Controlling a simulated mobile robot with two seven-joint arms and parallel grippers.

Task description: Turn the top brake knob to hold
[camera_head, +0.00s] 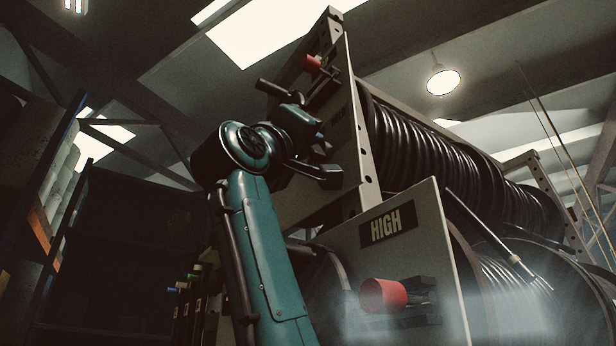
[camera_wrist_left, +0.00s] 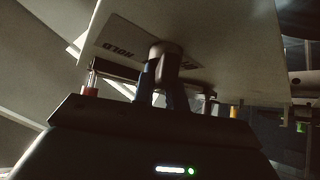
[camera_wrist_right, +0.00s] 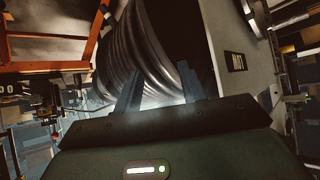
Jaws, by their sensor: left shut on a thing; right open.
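The top brake knob (camera_wrist_left: 166,62) is a dark rounded knob on a pale plate (camera_wrist_left: 225,35) in the left wrist view. The plate has a label (camera_wrist_left: 125,48) reading HOLD, seen upside down. My left gripper (camera_wrist_left: 163,85) is shut on the knob, with a finger on each side of it. In the head view my left gripper (camera_head: 322,160) is at the upper plate (camera_head: 352,120) and hides the knob. My right gripper (camera_wrist_right: 158,80) is open and empty in the right wrist view, facing a reel of coiled hose (camera_wrist_right: 150,50); it does not show in the head view.
Another red part (camera_head: 312,62) sits on the frame above my left gripper. Black hose reels (camera_head: 425,140) fill the right side. Dark shelving (camera_head: 115,250) stands at the left.

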